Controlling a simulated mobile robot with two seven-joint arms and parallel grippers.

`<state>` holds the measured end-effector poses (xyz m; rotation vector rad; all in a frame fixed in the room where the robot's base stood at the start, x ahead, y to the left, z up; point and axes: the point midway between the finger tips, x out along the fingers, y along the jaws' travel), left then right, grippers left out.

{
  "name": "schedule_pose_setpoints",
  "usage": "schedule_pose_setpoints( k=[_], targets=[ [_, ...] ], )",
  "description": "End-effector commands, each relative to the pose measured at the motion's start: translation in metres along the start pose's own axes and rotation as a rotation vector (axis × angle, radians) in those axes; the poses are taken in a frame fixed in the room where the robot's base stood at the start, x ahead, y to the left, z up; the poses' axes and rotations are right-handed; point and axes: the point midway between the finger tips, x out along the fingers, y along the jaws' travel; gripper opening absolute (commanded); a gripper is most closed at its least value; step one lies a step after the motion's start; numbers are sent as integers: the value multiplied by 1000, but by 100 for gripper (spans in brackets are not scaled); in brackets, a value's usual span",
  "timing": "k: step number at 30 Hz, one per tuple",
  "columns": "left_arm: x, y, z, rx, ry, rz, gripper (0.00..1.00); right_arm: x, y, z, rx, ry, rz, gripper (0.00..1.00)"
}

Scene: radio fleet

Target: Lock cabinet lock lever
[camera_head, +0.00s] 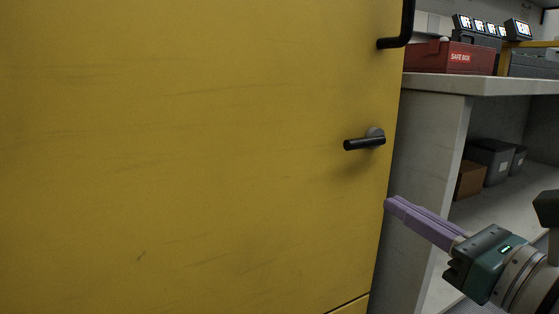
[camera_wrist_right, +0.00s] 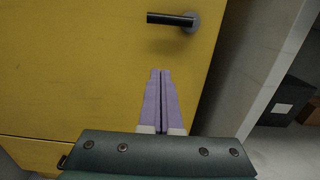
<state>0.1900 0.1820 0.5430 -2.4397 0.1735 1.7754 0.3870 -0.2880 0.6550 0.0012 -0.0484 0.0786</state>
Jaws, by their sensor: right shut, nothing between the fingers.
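The yellow cabinet door (camera_head: 200,150) fills most of the head view. Its black lock lever (camera_head: 364,141) sits near the door's right edge on a round grey mount, pointing left and close to horizontal. The lever also shows at the top of the right wrist view (camera_wrist_right: 172,19). My right gripper (camera_head: 388,203) has pale purple fingers, shut and empty, below and slightly right of the lever and apart from it. In the right wrist view its fingertips (camera_wrist_right: 160,71) point up toward the door below the lever. My left gripper is not in view.
A black door handle (camera_head: 402,28) stands out above the lever. To the right are grey shelves (camera_head: 480,85) with a red safe box (camera_head: 450,58), a brown box (camera_head: 470,179) and dark grey boxes (camera_head: 490,160). The door front left of the lever is clear.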

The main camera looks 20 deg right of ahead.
Motion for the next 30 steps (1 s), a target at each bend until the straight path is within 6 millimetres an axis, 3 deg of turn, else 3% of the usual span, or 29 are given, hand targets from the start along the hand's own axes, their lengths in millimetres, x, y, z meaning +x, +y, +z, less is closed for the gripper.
schedule_pose_setpoints(
  k=[3,8,10,15,30],
  targets=[
    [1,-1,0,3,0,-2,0,28,0,1,-2,-4,2,0],
    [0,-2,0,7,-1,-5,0,59,-1,5,-3,-2,0,0],
    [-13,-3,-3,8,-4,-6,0,59,0,22,-4,0,1,0],
    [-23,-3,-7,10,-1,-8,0,63,0,36,-2,0,1,0],
    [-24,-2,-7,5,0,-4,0,64,0,39,3,0,-1,0]
  ],
)
